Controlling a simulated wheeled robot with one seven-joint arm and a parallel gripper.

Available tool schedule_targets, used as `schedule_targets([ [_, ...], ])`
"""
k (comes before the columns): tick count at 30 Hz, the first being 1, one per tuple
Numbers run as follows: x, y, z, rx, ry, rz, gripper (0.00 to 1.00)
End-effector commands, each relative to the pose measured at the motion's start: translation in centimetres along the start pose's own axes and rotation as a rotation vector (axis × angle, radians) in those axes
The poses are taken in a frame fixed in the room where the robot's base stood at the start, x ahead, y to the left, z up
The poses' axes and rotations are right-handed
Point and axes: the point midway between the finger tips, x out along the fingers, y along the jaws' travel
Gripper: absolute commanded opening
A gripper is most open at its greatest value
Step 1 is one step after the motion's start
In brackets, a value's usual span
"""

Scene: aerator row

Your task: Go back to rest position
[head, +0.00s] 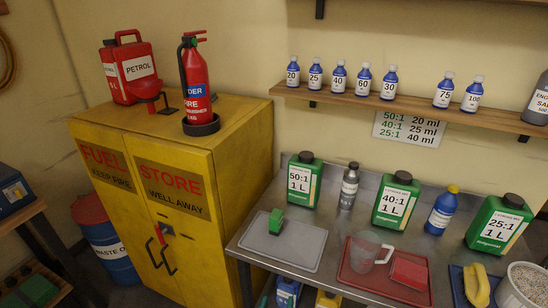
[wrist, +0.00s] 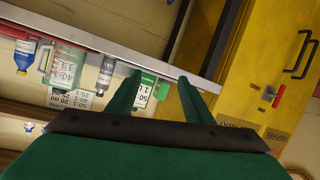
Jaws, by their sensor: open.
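My gripper (wrist: 160,80) shows only in the wrist view, with its two green fingers spread apart and nothing between them. That view is upside down. The fingers point towards the bench's metal edge (wrist: 90,32) and overlap the green 50:1 bottle (wrist: 146,88) behind. I cannot tell the exact distance to the bench. The head view does not show my gripper. There, a small green block (head: 277,222) lies on the grey tray (head: 300,255), apart from my gripper.
On the bench are green bottles, including the 40:1 bottle (head: 396,202), and a red tray (head: 365,282) with a clear jug (head: 368,252). A wall shelf (head: 420,105) holds several small blue bottles.

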Motion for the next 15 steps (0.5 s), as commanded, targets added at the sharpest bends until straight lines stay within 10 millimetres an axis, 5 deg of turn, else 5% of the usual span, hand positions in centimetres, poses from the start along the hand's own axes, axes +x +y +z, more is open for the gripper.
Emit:
schedule_targets([
  [6, -3.9, 0.5, 5.5, -0.057, 0.011, -0.09, 0.47],
  [15, -11.2, 0.6, 10.8, -0.044, 0.033, -0.19, 0.47],
])
